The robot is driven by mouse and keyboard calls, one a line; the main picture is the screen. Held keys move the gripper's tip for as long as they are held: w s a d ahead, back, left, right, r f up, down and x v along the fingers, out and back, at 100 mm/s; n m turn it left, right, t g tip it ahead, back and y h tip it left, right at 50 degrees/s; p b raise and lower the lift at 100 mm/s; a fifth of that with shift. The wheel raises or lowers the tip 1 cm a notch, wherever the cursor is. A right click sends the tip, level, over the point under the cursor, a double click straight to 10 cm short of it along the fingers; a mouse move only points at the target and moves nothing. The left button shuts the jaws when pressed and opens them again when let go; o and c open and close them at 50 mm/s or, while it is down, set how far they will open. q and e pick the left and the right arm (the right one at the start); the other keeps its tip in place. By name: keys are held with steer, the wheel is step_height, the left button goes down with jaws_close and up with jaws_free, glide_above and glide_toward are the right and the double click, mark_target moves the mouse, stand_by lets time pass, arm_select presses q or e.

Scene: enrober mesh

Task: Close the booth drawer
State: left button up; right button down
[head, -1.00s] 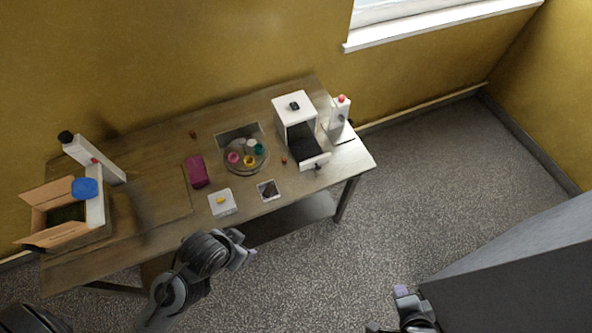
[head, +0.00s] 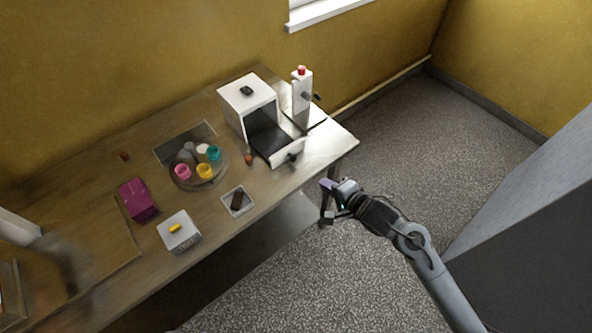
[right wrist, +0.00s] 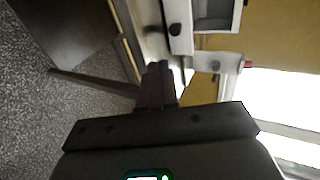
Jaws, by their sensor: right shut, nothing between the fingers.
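The white booth (head: 246,98) stands at the back right of the table. Its drawer (head: 287,152) is pulled out toward the front, with a dark tray inside and a dark knob (head: 293,157) on its white front. In the right wrist view the drawer front (right wrist: 180,30) and knob show at the top, beyond the fingers. My right gripper (head: 326,187) is shut and empty, off the table's right front corner, apart from the drawer and lower right of it. In the right wrist view its fingers (right wrist: 159,85) lie together. My left gripper is not in view.
A white device with a red button (head: 302,92) stands right of the booth. A round tray (head: 199,168) with several coloured cups, a small dish (head: 238,201), a white box (head: 180,232) and a magenta item (head: 138,199) share the table (head: 100,285). Floor is clear in front.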

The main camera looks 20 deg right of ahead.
steer(key=b, duration=0.2)
glide_toward(294, 161)
steer(key=f, duration=0.1)
steer(key=w+f, duration=0.1)
steer(key=f, duration=0.1)
steer(key=shift+w+f, duration=0.1)
steer(key=w, duration=0.1)
steer(key=w+a, duration=0.1)
steer(key=w, duration=0.1)
steer(key=shift+b, duration=0.35)
steer(key=shift+w+a, duration=0.25)
steer(key=shift+w, duration=0.3)
